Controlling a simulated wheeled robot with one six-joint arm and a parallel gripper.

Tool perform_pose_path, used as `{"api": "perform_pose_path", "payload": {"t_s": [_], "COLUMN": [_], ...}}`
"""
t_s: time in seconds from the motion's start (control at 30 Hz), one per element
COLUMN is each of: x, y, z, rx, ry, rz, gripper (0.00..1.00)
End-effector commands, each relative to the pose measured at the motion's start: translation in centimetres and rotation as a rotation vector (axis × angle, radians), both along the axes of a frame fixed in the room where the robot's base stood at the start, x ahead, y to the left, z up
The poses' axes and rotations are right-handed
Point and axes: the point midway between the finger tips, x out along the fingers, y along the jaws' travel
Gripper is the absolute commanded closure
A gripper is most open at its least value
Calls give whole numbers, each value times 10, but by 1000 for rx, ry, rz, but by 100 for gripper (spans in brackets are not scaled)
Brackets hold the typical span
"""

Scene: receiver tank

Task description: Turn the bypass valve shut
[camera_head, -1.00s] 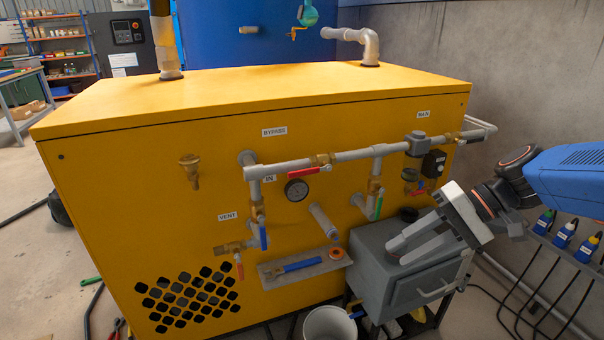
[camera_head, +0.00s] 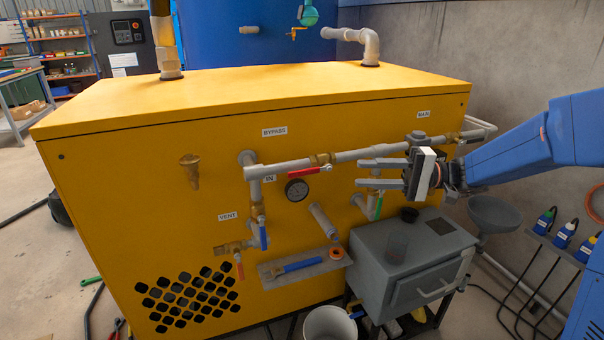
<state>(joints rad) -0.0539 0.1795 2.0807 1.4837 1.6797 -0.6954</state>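The bypass valve's red lever (camera_head: 310,170) lies nearly level along the upper pipe, below and right of the BYPASS label (camera_head: 274,132). Its brass body (camera_head: 321,159) sits on the pipe (camera_head: 290,166). My gripper (camera_head: 362,173) is open and empty, its two fingers pointing left toward the red lever, one above the other. It is to the right of the lever, apart from it in the picture. My gripper hides part of the pipe on the right and the fittings below the MAIN label (camera_head: 423,114).
A green lever (camera_head: 379,205) hangs just below my gripper. A gauge (camera_head: 297,189) sits below the bypass lever. A grey box (camera_head: 410,262) stands below my gripper.

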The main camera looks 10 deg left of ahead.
Motion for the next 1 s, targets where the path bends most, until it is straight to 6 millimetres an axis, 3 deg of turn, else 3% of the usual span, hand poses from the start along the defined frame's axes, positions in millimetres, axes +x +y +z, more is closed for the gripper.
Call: {"api": "perform_pose_path", "payload": {"t_s": [0.8, 1.0], "x": [-26, -31], "y": [127, 151], "z": [0, 0], "rx": [-3, -3], "ry": [0, 0], "rz": [3, 2], "gripper": [68, 68]}}
